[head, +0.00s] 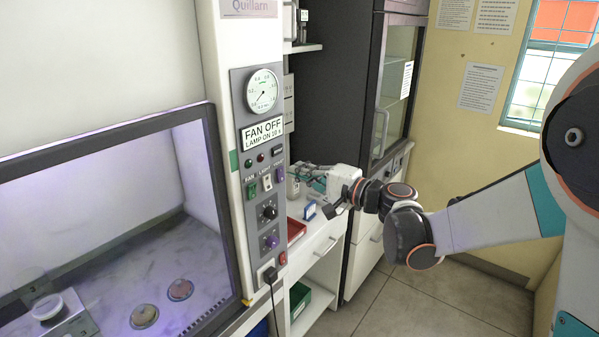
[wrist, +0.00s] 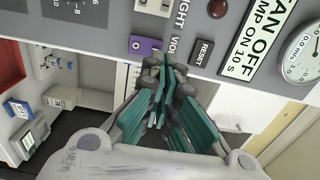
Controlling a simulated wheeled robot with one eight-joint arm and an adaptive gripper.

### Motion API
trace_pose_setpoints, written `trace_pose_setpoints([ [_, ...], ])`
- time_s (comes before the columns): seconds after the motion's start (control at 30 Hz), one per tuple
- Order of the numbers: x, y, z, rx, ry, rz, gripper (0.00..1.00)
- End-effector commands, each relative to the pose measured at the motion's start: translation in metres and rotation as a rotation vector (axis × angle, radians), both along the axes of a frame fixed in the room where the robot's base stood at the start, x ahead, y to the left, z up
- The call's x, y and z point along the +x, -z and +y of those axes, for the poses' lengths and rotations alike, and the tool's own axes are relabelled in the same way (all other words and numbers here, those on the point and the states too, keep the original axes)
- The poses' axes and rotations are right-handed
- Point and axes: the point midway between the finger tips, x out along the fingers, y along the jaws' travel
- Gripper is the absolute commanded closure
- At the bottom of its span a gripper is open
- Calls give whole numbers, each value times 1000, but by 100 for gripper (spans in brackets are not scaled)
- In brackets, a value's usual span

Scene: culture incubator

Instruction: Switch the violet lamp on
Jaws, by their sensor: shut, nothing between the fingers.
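The violet rocker switch (wrist: 143,45) is on the grey control panel (wrist: 115,30) in the wrist view. Its purple face shows an "O" mark. My gripper (wrist: 168,72) is shut and empty, its fingertips close beside this switch and over part of its label; I cannot tell whether they touch. In the head view my gripper (head: 297,170) is at the panel's right edge, by the violet switch (head: 280,174). The cabinet interior (head: 90,250) has a violet tint.
A green fan switch (head: 251,190) and a white light switch (head: 267,182) sit left of it. The reset button (wrist: 202,52) is close to my fingers. A knob (head: 269,212) is below. A side bench (head: 318,240) holds a red tray (head: 296,229).

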Motion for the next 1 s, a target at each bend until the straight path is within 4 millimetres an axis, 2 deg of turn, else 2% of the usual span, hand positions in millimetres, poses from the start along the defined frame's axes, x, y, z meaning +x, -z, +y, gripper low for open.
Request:
trace_pose_setpoints([
  [0.4, -44, -11, -58, 0, 3, 0, 100],
  [0.6, -59, -13, -76, -1, 2, -1, 100],
  [0.83, -75, -8, -76, -72, -4, 12, 100],
  [1.0, -108, 13, -67, -280, -9, 39, 100],
])
